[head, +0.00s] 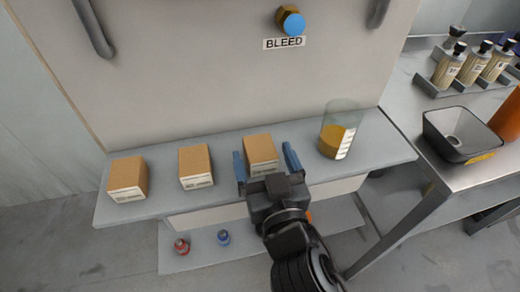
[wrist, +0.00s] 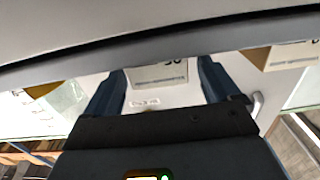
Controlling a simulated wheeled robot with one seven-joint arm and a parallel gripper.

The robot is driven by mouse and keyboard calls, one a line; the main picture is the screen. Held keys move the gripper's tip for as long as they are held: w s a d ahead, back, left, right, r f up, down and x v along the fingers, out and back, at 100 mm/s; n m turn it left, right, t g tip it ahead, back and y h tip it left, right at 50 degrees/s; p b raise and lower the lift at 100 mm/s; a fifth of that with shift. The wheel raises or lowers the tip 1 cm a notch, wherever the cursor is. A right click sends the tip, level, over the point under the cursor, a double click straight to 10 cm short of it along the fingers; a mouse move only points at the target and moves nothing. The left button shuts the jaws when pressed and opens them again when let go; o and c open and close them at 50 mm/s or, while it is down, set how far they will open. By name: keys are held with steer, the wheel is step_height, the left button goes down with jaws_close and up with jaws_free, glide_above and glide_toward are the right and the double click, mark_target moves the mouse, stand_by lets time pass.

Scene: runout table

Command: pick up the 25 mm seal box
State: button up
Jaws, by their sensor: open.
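Three brown cardboard boxes with white labels stand in a row on the grey shelf (head: 230,203): a left box (head: 128,178), a middle box (head: 195,165) and a right box (head: 261,152). Their labels are too small to read in the head view, so I cannot tell which is the 25 mm seal box. My gripper (head: 266,164) is open, its blue fingers on either side of the right box. In the wrist view this box's label (wrist: 158,76) shows between the fingers, only partly legible; I cannot tell whether they touch it.
A beaker of amber liquid (head: 338,131) stands close to the right of my gripper. A panel with a BLEED label (head: 284,43) rises behind the shelf. A red item (head: 181,246) and a blue item (head: 224,237) are on the lower shelf. A side table (head: 452,176) holds bottles and a dark tray.

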mark_target(260, 148)
steer(key=shift+x, duration=1.6)
steer(key=shift+s, duration=0.1)
steer(key=c, duration=1)
